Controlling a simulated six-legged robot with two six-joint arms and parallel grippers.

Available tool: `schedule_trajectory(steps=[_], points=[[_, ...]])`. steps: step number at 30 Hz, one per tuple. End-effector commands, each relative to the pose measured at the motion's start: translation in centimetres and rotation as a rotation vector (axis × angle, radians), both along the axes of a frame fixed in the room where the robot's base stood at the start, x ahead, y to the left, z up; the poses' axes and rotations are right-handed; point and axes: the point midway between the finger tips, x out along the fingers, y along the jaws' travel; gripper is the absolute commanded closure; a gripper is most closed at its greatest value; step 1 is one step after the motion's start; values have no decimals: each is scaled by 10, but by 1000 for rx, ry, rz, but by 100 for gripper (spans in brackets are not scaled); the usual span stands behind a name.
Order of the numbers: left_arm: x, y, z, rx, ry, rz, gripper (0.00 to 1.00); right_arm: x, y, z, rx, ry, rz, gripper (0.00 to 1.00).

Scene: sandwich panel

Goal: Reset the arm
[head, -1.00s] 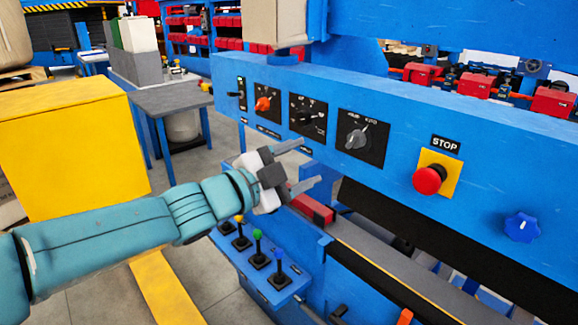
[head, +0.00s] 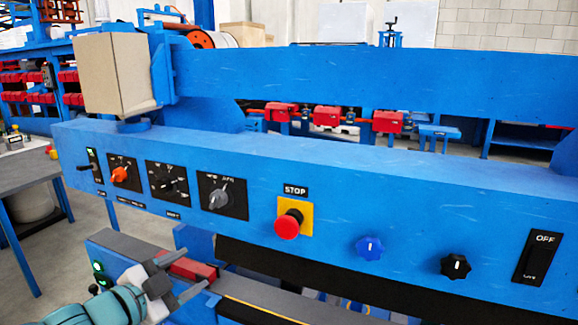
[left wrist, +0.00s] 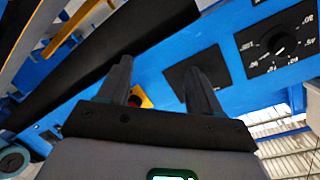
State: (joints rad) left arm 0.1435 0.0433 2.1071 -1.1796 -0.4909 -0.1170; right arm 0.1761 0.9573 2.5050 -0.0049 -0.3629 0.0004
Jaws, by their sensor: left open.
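My left arm comes in at the lower left of the head view. Its gripper (head: 182,276) is open and empty, below and in front of the blue control panel (head: 330,225), apart from it. In the left wrist view the two fingers (left wrist: 160,85) are spread with nothing between them. The panel carries an orange knob (head: 120,174), a black knob (head: 165,184), a grey knob (head: 219,197) and a red stop button (head: 287,226) on a yellow plate. My right gripper is not in view.
To the right on the panel are a blue knob (head: 369,247), a black knob (head: 455,266) and an OFF switch (head: 537,258). A cardboard-coloured box (head: 113,75) sits above the panel's left end. A grey table (head: 30,172) stands at the left. Red clamps (head: 327,115) show behind.

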Motion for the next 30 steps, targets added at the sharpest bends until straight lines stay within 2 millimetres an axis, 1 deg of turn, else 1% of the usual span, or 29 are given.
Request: schedule_trajectory(steps=[1,2,3,5,6,7,8,9,11,12,14,15,18,19,20,22,24,28,29,30], points=[[6,-15,-38,-51,128,-13,36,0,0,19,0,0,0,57],[7,-23,-62,-85,200,-11,36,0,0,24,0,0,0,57],[4,-33,-95,-135,298,-2,36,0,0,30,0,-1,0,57],[-6,-47,-143,-210,448,25,36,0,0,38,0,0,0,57],[-16,-56,-174,-257,551,52,36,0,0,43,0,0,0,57],[-27,-63,-197,-292,631,76,36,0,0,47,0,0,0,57],[-39,-69,-219,-324,711,104,36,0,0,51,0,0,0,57],[-57,-78,-246,-367,818,146,36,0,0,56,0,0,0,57],[-90,-89,-284,-423,979,223,36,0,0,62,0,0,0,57],[-114,-95,-305,-454,1082,279,36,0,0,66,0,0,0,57],[-151,-103,-332,-490,1226,375,36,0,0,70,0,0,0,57],[-175,-106,-346,-510,1312,441,36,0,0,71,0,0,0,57],[-225,-108,-370,-547,1481,617,36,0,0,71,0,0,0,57],[-236,-107,-374,-558,1515,671,36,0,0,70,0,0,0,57],[-243,-105,-375,-571,1534,720,36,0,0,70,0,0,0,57],[-250,-101,-375,-596,1557,803,36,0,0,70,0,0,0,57],[-253,-98,-376,-612,1568,850,36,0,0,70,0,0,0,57],[-253,-98,-376,-621,1573,868,36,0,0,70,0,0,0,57],[-253,-98,-376,-621,1572,866,39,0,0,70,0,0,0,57],[-253,-98,-376,-621,1572,866,52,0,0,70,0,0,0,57]])
